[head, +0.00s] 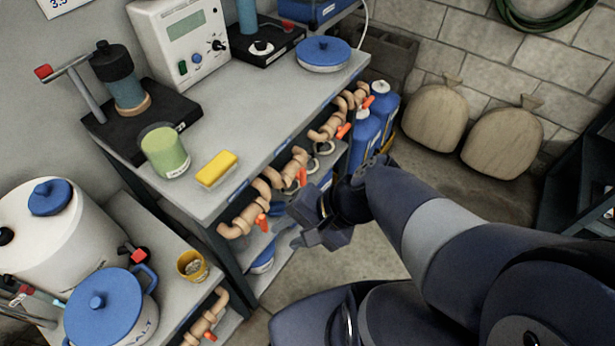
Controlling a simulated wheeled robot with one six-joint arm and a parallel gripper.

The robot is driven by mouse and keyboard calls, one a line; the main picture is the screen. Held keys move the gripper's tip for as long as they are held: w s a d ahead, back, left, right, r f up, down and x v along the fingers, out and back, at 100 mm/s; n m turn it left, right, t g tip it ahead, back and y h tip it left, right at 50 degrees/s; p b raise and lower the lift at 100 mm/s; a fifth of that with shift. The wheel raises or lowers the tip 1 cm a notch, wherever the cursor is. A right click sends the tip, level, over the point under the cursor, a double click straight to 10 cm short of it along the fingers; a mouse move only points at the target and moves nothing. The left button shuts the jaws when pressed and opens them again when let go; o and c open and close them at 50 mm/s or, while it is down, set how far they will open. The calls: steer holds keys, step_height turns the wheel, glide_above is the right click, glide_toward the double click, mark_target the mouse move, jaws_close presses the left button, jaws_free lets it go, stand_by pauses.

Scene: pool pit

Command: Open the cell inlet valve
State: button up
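Several tan pipe valves with orange-red handles line the front of the grey bench. The nearest valve handle (262,222) hangs down at the front left corner; another handle (303,177) is close to my gripper, and a third handle (344,130) is farther back. I cannot tell which is the cell inlet valve. A clear cell with a dark cap (125,85) stands on a black base, with a red knob (43,72) on a side tube. My gripper (304,224) is in front of the bench, right of the nearest handle. Its fingers look apart, with nothing seen between them.
A green jar (165,152) and a yellow sponge (216,169) sit near the bench edge. A white meter box (183,42) stands behind. Blue bottles (367,135) and sacks (502,141) stand beyond. A blue-lidded pot (103,305) is on the lower left shelf.

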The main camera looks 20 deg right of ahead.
steer(key=shift+o, duration=0.2)
steer(key=w+d+f+m+y+b, duration=0.2)
steer(key=w+f+m+y+b, duration=0.1)
steer(key=w+f+m, duration=0.2)
steer(key=shift+m+t, duration=0.3)
steer(key=shift+m, duration=0.1)
steer(key=m+t+y+b, duration=0.1)
steer(key=m+t+b, duration=0.5)
steer(key=m+t, duration=0.65)
glide_toward(305, 178)
steer(key=shift+m+g, duration=0.85)
steer(key=shift+m, duration=0.1)
steer(key=shift+w+d+r+x, duration=0.1)
steer(key=shift+r+x, duration=0.05)
steer(key=shift+x, duration=1.25)
steer(key=shift+w+d+r+x, duration=0.1)
steer(key=shift+r+x, duration=0.1)
steer(key=shift+x, duration=1.15)
steer(key=shift+w+d+r+x, duration=0.1)
steer(key=shift+r+x, duration=0.05)
steer(key=shift+x, duration=1.25)
steer(key=shift+c, duration=0.5)
jaws_close()
